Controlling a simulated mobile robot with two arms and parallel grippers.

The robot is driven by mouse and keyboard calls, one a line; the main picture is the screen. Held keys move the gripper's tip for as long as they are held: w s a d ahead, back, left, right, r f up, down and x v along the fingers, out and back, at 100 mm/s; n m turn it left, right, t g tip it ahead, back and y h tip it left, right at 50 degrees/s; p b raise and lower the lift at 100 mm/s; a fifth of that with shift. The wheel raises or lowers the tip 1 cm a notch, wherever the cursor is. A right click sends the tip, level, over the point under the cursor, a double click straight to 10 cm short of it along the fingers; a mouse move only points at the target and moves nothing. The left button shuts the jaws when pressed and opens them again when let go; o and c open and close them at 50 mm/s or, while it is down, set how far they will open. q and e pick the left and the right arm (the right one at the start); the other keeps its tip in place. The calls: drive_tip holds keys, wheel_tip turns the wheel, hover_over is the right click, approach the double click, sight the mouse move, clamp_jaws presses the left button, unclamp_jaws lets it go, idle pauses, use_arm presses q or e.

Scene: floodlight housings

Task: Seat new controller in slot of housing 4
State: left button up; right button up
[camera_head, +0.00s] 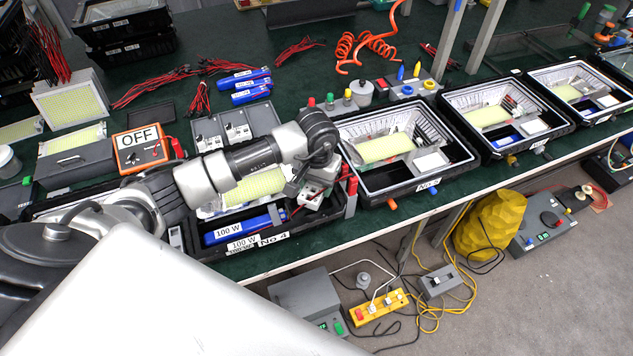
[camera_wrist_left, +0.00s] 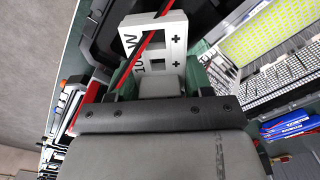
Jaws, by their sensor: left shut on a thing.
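Housing 4 (camera_head: 325,222) is a black open box at the front edge of the bench, with a "No 4" label on its front. In it lie a blue 100 W block (camera_head: 238,228) and a yellow LED panel (camera_head: 258,186). My left gripper (camera_head: 312,188) is over the right end of this housing, shut on the white controller (camera_head: 317,196). The left wrist view shows the controller (camera_wrist_left: 153,45) with a "100 W" marking, plus signs and red and black wires. My arm hides part of the housing. I cannot tell whether the controller touches the slot.
Further open housings (camera_head: 455,186) stand to the right along the bench. A grey tray with white controllers (camera_head: 238,132) and blue blocks (camera_head: 250,95) lie behind my arm. An orange box reading OFF (camera_head: 141,148) is left. A red clamp-like part (camera_head: 351,192) stands at the housing's right end.

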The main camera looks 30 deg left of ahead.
use_arm(q)
drive_tip(key=o, duration=1)
drive_tip(key=shift+s+f, duration=0.1)
drive_tip(key=shift+f, duration=0.05)
drive_tip(key=shift+d, duration=0.1)
